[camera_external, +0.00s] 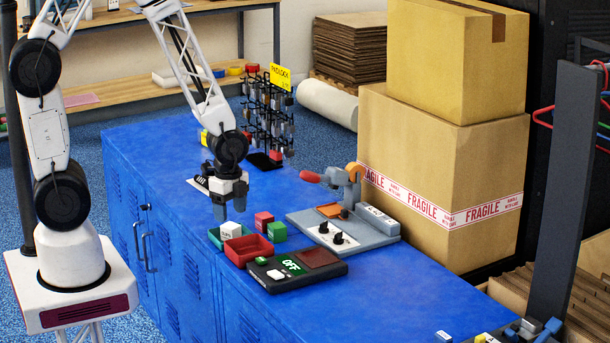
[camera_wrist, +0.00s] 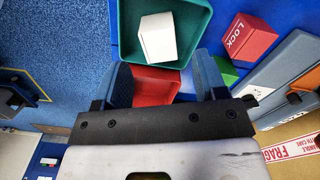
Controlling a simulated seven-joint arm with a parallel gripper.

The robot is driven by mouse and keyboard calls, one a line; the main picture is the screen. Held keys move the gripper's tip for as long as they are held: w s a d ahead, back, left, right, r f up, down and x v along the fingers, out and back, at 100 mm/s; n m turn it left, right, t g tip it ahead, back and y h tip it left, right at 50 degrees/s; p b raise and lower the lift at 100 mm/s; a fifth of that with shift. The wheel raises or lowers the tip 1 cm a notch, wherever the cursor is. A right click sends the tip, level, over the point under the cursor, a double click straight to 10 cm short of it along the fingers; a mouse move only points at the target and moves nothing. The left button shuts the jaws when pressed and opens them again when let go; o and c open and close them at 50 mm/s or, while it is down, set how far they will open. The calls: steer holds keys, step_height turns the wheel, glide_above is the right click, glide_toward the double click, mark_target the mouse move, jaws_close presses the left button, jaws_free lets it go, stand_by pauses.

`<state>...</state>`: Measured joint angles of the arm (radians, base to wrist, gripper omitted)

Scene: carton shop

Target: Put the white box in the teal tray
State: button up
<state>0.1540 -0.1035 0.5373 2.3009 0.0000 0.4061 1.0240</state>
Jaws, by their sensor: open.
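The white box (camera_external: 231,232) sits inside the teal tray (camera_external: 213,236), and in the wrist view the box (camera_wrist: 158,38) lies within the tray's walls (camera_wrist: 127,35). The box is turned at a slight angle to the tray. My gripper (camera_external: 230,208) is above the tray, with its two fingers spread and apart from the box. In the wrist view the fingers of my gripper (camera_wrist: 162,62) show nothing held between them. Part of the tray is hidden behind the fingers in the external view.
A red tray (camera_external: 238,254) adjoins the teal one. A red box (camera_external: 263,220) and a green box (camera_external: 277,232) stand beside them. A grey clamp device (camera_external: 370,233) and a black panel reading OFF (camera_external: 285,280) are close by.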

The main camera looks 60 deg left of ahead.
step_height(320, 180, up, 7)
stand_by(0.5)
stand_by(0.3)
steer(key=shift+r, duration=0.15)
step_height(320, 180, up, 14)
steer(key=n+t, duration=0.1)
steer(key=n, duration=0.5)
glide_above(231, 224)
steer(key=s+a, duration=0.3)
steer(key=s, duration=0.1)
steer(key=s+a+r+n+t, duration=0.1)
steer(key=s+a+r+n, duration=0.2)
steer(key=s+r+n, duration=0.4)
steer(key=shift+s+r+t, duration=0.3)
steer(key=shift+s+r, duration=1.25)
steer(key=shift+r, duration=0.55)
